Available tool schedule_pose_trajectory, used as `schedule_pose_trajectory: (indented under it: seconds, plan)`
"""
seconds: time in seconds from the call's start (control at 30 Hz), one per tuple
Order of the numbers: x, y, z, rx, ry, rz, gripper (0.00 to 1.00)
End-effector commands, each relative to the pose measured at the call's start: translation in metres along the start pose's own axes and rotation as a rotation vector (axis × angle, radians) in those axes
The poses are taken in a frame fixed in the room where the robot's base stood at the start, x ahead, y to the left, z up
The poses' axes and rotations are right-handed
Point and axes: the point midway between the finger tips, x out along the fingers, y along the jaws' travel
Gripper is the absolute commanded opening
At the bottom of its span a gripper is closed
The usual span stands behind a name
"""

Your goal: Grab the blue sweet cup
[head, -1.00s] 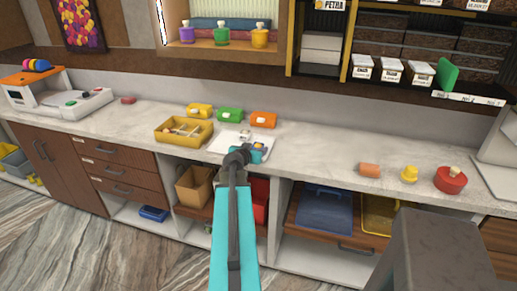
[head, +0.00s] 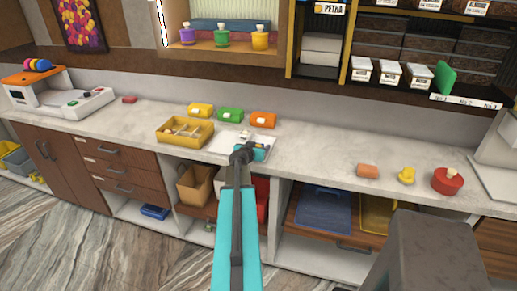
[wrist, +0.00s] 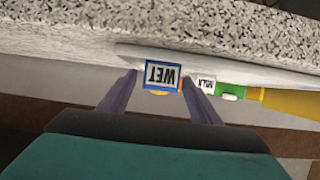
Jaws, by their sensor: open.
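In the wrist view, which looks upside down, a small blue-edged block with a white WET label (wrist: 162,74) is between the two fingers of my gripper (wrist: 161,82). It looks like the blue sweet cup, with a bit of orange showing at its edge. My gripper is open, and I cannot tell whether the fingers touch it. In the head view my gripper (head: 250,153) is over the front of the counter, and only a small patch of blue (head: 262,146) shows past it. My arm hides most of the cup there.
A white MILK label (wrist: 205,84), a green thing (wrist: 232,92) and a yellow one (wrist: 285,103) lie close to the right finger. A yellow divided tray (head: 171,143) stands left of my gripper.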

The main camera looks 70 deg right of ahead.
Motion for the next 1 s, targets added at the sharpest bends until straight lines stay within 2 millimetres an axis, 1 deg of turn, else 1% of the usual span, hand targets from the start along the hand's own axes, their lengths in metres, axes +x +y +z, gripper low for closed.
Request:
schedule_pose_trajectory:
  seconds: [0.4,0.43,0.57,0.6,0.7,1.0]
  plan:
    - [-0.0002,0.0003,-0.0001,0.000,0.000,0.000,0.58]
    - [-0.0002,0.0003,-0.0001,0.000,0.000,0.000,0.56]
    - [-0.0002,0.0004,-0.0001,0.000,0.000,0.001,0.34]
    - [-0.0002,0.0004,-0.0001,0.000,0.000,0.001,0.27]
    - [-0.0002,0.0004,-0.0001,0.000,0.000,0.001,0.13]
    - [-0.0009,0.0000,-0.0015,0.001,0.000,0.000,0.13]
